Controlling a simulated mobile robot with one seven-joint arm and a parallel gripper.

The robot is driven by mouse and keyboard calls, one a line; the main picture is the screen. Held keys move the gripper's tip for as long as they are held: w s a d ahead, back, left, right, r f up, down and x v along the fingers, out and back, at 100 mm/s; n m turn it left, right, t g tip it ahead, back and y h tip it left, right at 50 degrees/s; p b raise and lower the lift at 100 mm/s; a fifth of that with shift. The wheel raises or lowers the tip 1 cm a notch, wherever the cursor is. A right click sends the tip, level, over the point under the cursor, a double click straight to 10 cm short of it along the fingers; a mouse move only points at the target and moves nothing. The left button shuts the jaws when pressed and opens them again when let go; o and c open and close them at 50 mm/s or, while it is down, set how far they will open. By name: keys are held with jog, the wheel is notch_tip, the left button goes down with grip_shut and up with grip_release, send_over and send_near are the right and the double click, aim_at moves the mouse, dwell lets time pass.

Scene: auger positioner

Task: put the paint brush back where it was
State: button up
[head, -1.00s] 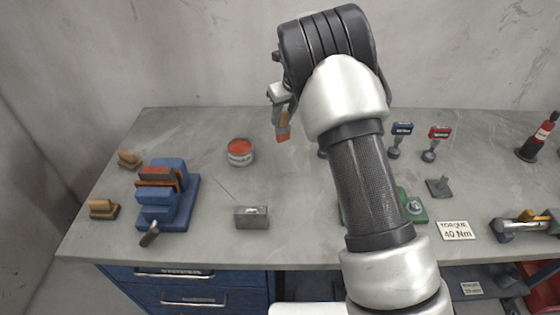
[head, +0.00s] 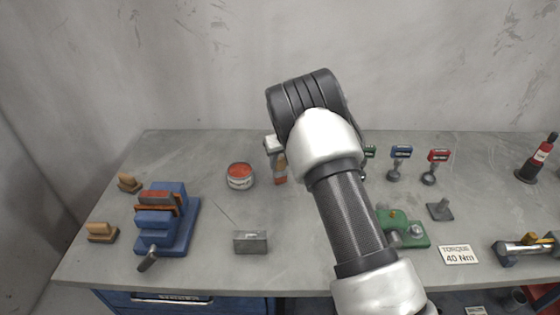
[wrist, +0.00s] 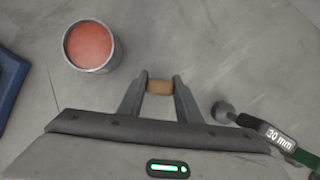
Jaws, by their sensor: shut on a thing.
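My gripper (head: 278,157) is shut on the paint brush (head: 281,173) and holds it bristles down, with its reddish tip lowest. In the wrist view the brush shows only as a tan handle end (wrist: 160,87) between the two fingertips. The brush is just right of the open paint can (head: 240,176) in the head view, apart from it. The can, full of red paint, also shows at upper left in the wrist view (wrist: 90,47). I cannot tell whether the brush tip touches the bench.
A blue vise (head: 168,215) stands left on the grey bench (head: 200,150). A small metal block (head: 250,242) lies in front of the can. A green-tagged tool (wrist: 275,136) stands close right of my gripper. Blue-tagged (head: 400,153) and red-tagged (head: 438,156) tools stand farther right.

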jog(key=shift+r, duration=0.1)
jog(key=o, duration=1)
jog(key=shift+o, duration=0.2)
jog(key=s+d+r+n, duration=0.35)
jog(key=s+r, duration=0.35)
jog(key=r, duration=0.4)
jog(key=s+d+r+n, duration=0.35)
jog(key=s+r, duration=0.25)
jog(key=r, duration=0.5)
jog(key=s+d+r+n, duration=0.2)
jog(key=s+n, duration=0.6)
jog(key=s, duration=0.2)
jog(key=s+d+r+n+t+h, duration=0.1)
jog(key=s+d+n, duration=0.2)
jog(key=s+n, duration=0.5)
jog(key=s+d+r+n, duration=0.2)
jog(key=s+n, duration=0.6)
jog(key=s, duration=0.5)
jog(key=shift+s+d+r+h, duration=0.25)
jog(key=shift+s+r+h, duration=0.05)
jog(key=shift+r+h, duration=0.1)
